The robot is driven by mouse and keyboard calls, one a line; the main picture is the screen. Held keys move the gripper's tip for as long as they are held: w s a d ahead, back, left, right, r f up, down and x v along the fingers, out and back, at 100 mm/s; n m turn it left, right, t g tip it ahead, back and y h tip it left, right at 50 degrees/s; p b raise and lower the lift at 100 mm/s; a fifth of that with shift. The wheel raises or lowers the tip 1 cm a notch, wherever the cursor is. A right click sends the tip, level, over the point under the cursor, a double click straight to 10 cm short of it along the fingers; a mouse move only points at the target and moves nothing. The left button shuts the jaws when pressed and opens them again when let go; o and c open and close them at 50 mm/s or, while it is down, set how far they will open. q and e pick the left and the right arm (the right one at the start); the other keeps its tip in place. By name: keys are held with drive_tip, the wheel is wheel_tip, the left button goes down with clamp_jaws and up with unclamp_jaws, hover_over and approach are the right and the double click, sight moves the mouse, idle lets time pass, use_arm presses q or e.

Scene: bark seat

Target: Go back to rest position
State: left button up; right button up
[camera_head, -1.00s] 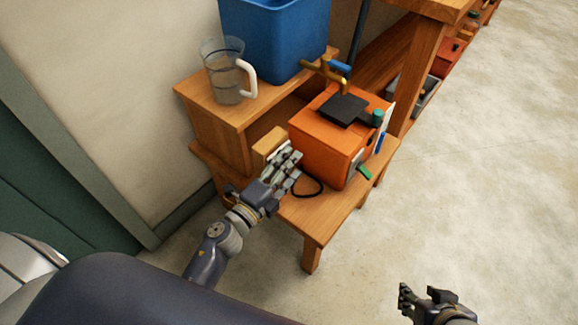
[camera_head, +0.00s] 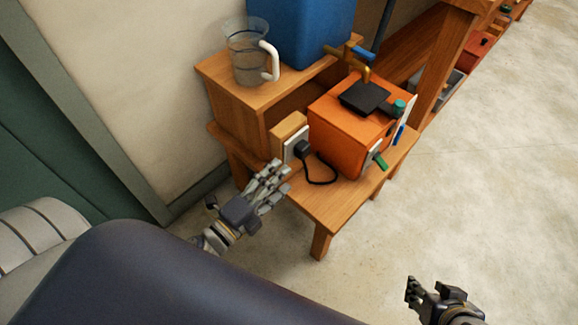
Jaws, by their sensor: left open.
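My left gripper (camera_head: 268,185) is open and empty. It is at the near left edge of the low wooden table (camera_head: 335,205), in front of a wall-type socket block (camera_head: 290,135) with a black plug (camera_head: 302,150) in it. A black cord (camera_head: 322,182) loops from the plug on the table beside the orange box (camera_head: 345,135). My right gripper (camera_head: 425,290) hangs at the bottom right over bare floor, away from everything. Its fingers are small in the picture and I cannot tell how far apart they are.
A clear pitcher (camera_head: 247,55) with a white handle stands on the raised wooden shelf (camera_head: 240,92) next to a blue container (camera_head: 300,30) with a brass tap (camera_head: 350,62). A wooden post (camera_head: 440,65) rises behind. The floor (camera_head: 500,190) at right is clear.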

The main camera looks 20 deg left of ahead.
use_arm(q)
drive_tip(key=shift+s+a, duration=0.2)
drive_tip(key=shift+s, duration=0.5)
